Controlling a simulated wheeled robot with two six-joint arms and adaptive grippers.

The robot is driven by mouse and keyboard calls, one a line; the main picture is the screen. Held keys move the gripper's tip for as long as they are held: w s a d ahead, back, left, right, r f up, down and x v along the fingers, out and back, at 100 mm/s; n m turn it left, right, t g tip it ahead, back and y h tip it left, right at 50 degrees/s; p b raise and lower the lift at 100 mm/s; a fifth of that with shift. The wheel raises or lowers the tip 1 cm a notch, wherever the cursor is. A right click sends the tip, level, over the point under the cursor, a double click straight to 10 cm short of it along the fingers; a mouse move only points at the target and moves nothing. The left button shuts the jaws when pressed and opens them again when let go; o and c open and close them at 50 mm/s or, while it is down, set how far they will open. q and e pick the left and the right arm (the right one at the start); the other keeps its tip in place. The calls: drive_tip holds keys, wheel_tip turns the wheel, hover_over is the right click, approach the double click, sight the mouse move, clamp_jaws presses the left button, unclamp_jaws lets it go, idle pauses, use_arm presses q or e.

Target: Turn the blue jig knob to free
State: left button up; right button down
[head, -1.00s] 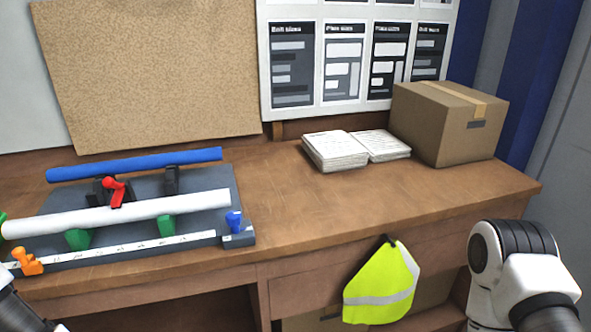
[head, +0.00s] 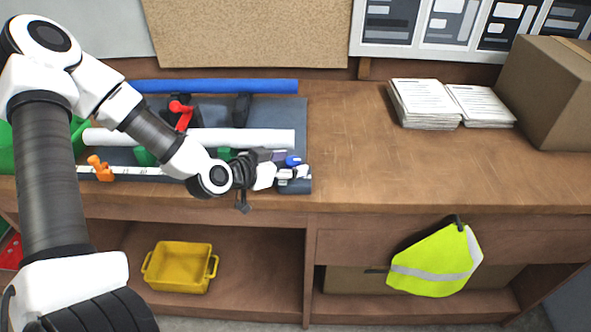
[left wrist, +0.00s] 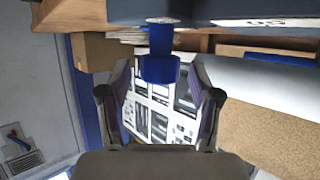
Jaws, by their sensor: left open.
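The blue jig knob (head: 293,161) stands at the right end of the grey jig base (head: 300,110) on the bench. In the left wrist view the knob (left wrist: 160,66) lies ahead of and between the two fingertips. My left gripper (head: 285,172) is open at the knob in the head view, and part of the knob is hidden by it. I cannot tell whether the fingers touch the knob. In the left wrist view the left gripper (left wrist: 160,95) has its fingers apart on either side. My right gripper is out of view.
A white tube (head: 265,139) and a blue tube (head: 225,87) lie across the jig. A red lever (head: 182,113) and an orange knob (head: 100,168) stand on it. Papers (head: 425,104), a cardboard box (head: 548,95) and a yellow bin (head: 180,267) are nearby. The bench's middle right is clear.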

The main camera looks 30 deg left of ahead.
use_arm(q)
drive_tip(key=shift+w+d+f, duration=0.15)
drive_tip(key=shift+w+f, duration=0.05)
drive_tip(key=shift+w, duration=0.4)
drive_tip(key=shift+w, duration=0.1)
drive_tip(key=c, duration=1.1)
drive_tip(key=shift+c, duration=0.2)
